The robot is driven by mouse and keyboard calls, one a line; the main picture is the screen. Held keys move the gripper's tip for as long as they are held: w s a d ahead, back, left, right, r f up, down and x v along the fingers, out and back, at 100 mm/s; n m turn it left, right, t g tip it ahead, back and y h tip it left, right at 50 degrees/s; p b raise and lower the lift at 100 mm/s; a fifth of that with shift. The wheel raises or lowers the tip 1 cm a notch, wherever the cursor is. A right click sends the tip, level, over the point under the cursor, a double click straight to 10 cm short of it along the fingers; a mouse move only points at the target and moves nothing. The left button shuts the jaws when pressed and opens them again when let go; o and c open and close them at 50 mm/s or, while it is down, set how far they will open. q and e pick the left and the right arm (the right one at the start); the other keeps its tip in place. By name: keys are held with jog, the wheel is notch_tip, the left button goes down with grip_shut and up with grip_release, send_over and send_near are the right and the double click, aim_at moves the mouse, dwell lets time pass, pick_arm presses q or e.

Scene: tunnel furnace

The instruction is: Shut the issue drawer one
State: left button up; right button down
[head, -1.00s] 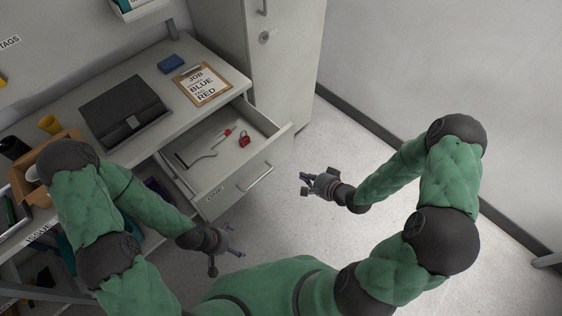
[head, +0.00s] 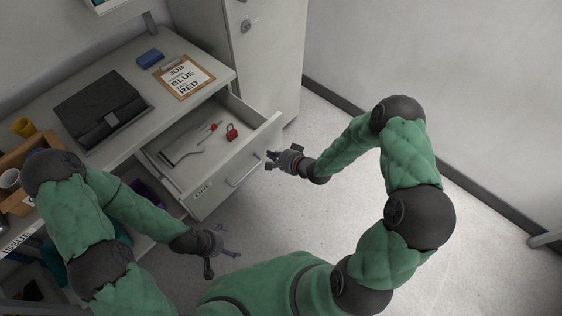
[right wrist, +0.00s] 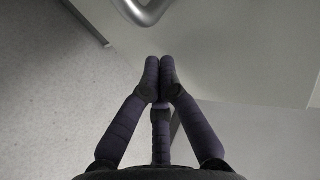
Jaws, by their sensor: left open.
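The issue drawer one (head: 203,188), a grey drawer with the label "ONE" and a bar handle (head: 245,170), stands pulled out from under the bench top. A red padlock (head: 232,131), a red-handled tool (head: 211,130) and a grey strip-like item lie in it. My right gripper (head: 272,160) is just right of the drawer front, near the handle. In the right wrist view its fingers (right wrist: 160,65) are together, with nothing between them; the handle (right wrist: 146,10) curves at the top, apart from them. My left gripper (head: 226,242) is open and empty in front of the bench, below the drawer.
On the bench top lie a clipboard (head: 187,77), a blue block (head: 150,58) and a dark flat case (head: 100,105). A grey cabinet (head: 265,60) stands behind the drawer's right side.

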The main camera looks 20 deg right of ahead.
pick_arm(q)
jog(key=shift+f, duration=0.15)
pick_arm(e)
jog(key=shift+w+a, duration=0.25)
jog(key=shift+w, duration=0.25)
jog(key=shift+w+a, duration=0.1)
